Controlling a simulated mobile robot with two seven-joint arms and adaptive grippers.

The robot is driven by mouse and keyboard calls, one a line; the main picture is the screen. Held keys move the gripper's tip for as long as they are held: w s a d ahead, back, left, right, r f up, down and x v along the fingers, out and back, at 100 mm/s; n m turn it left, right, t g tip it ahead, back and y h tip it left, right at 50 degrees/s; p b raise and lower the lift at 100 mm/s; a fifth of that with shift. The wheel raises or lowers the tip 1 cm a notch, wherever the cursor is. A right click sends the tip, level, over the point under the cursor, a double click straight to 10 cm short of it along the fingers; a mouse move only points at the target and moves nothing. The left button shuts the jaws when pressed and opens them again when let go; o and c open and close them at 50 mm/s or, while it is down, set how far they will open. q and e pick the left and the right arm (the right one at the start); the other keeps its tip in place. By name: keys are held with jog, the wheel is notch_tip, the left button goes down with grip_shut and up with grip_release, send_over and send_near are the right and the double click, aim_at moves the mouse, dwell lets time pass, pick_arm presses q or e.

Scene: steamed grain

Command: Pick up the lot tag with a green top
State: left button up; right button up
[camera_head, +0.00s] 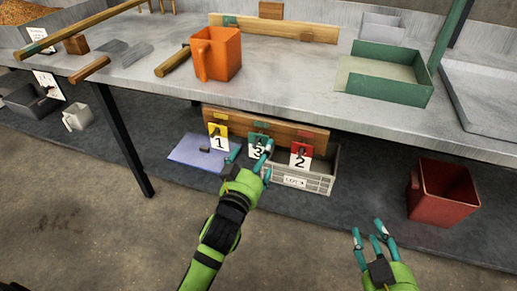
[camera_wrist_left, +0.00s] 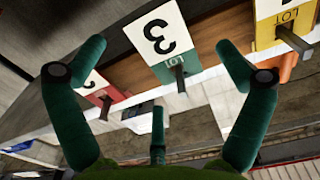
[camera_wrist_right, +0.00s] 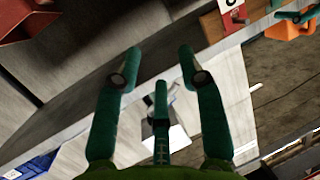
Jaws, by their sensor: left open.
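The green-topped lot tag, a white card marked 3 (camera_head: 257,149), hangs on a peg of the wooden board below the counter. It hangs between a yellow-topped tag 1 (camera_head: 218,136) and a red-topped tag 2 (camera_head: 301,154). My left gripper (camera_head: 258,166) is just in front of the green tag and partly covers it. In the left wrist view the green tag (camera_wrist_left: 158,40) appears between the spread fingers of my open left gripper (camera_wrist_left: 160,50), with no visible hold on it. My right gripper (camera_head: 375,235) is open and empty, low at the right.
A grey crate labelled LOT (camera_head: 310,182) and a blue-violet panel (camera_head: 198,152) lie below the board. A red bin (camera_head: 443,193) stands at the right. An orange pitcher (camera_head: 218,54) and a green tray (camera_head: 385,84) are on the counter (camera_head: 295,85) above.

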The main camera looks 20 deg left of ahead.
aim_at(258, 147)
pick_arm(q)
jog(key=shift+w, duration=1.25)
jog(key=c, duration=0.9)
pick_arm(e)
jog(key=r+t, duration=0.1)
jog(key=r, duration=0.1)
jog(key=a+r+t+y, duration=0.1)
jog(key=r, duration=0.1)
jog(key=shift+w+a, duration=0.1)
jog(key=shift+w, duration=0.1)
pick_arm(q)
jog(key=shift+c, duration=0.2)
pick_arm(e)
jog(key=shift+f, duration=0.1)
